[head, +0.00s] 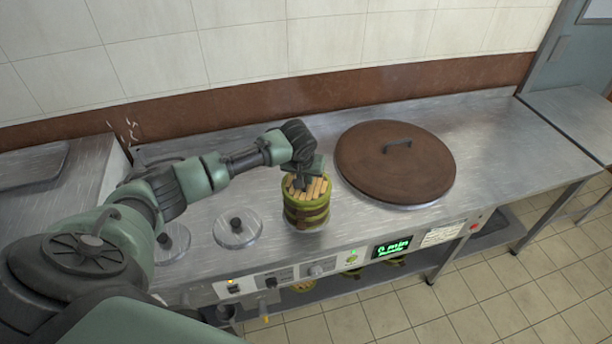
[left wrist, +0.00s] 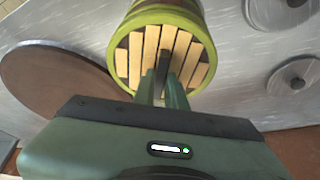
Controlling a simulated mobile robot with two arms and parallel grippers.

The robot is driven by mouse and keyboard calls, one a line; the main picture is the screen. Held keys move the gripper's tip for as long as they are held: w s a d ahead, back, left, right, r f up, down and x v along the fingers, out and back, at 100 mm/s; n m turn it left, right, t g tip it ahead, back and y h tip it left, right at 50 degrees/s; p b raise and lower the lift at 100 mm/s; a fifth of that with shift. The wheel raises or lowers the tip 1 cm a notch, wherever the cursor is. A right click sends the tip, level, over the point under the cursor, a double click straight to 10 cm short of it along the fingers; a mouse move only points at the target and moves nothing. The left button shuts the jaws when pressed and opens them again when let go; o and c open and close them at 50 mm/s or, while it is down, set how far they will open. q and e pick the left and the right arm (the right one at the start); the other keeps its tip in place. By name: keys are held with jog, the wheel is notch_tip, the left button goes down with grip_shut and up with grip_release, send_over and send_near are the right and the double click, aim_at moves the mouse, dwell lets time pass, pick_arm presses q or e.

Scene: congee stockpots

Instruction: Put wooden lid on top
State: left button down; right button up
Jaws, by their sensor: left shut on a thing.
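A wooden slatted lid (head: 316,188) is at the mouth of a green bamboo-like pot (head: 306,212), which stands upright on the steel counter. In the left wrist view the pale slats (left wrist: 136,62) sit within the round rim of the green pot (left wrist: 168,14). My left gripper (head: 303,180) is above the pot, pointing down, and shut on the lid's dark handle; its fingers also show in the left wrist view (left wrist: 162,88). The fingers partly hide the handle and the lid's middle. I cannot tell whether the lid's full weight rests on the pot.
A large brown round lid (head: 375,165) with a dark handle lies right of the pot. Small round covers with black knobs (head: 237,230) are to the left. A control panel (head: 320,268) runs along the counter's front. The counter's right end (head: 490,135) is clear.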

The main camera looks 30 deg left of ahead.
pick_arm(q)
jog(key=shift+r, duration=0.1)
dwell(0.6)
jog(key=shift+p, duration=0.45)
jog(key=shift+f+b, duration=0.3)
jog(key=shift+f, duration=0.4)
jog(key=c, duration=1.7)
grip_release()
jog(key=shift+c, duration=0.2)
jog(key=shift+r, duration=0.1)
